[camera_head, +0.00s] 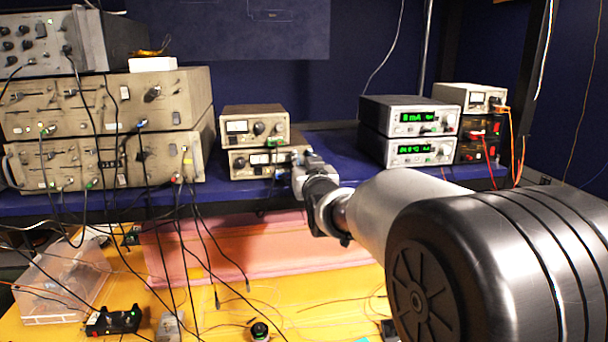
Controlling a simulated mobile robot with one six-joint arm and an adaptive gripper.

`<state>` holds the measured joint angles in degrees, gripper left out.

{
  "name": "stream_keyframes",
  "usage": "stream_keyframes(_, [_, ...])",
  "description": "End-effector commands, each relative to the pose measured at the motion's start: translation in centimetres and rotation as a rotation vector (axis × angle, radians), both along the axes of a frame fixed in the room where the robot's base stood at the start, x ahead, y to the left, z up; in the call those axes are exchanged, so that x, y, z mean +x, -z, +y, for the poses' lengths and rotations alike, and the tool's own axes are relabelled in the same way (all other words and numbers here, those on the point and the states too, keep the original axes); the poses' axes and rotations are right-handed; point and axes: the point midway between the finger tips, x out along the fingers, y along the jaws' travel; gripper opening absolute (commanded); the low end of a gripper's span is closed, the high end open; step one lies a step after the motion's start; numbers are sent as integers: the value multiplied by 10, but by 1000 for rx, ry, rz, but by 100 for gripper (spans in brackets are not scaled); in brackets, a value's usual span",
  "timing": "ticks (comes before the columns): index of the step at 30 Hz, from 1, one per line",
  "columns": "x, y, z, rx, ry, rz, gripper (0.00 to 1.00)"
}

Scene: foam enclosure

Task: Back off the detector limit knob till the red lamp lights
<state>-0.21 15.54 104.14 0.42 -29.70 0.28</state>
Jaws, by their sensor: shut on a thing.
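Two small beige instruments with meters and knobs stand stacked on the blue shelf, the upper one (255,127) and the lower one (258,162). My gripper (293,160) is at the right end of the lower instrument's front panel. It is shut on a knob there, which the fingers and wrist hide. I cannot read the panel labels, so I cannot confirm that this is the detector limit knob. I can make out no lit red lamp on either panel; part of the lower panel is covered by my gripper.
Large beige rack units (105,160) with hanging black cables stand at the left. Two units with green displays (410,117) and a meter box (470,97) stand at the right. A clear plastic box (62,285) and loose wires lie on the yellow surface (300,325) below.

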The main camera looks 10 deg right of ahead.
Motion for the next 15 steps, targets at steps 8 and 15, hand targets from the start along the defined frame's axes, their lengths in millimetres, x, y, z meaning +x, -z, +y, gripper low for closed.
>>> stream_keyframes(8, [0,4,1,-215,0,-2,0])
stream_keyframes(15, [0,2,1,-352,0,-1,0])
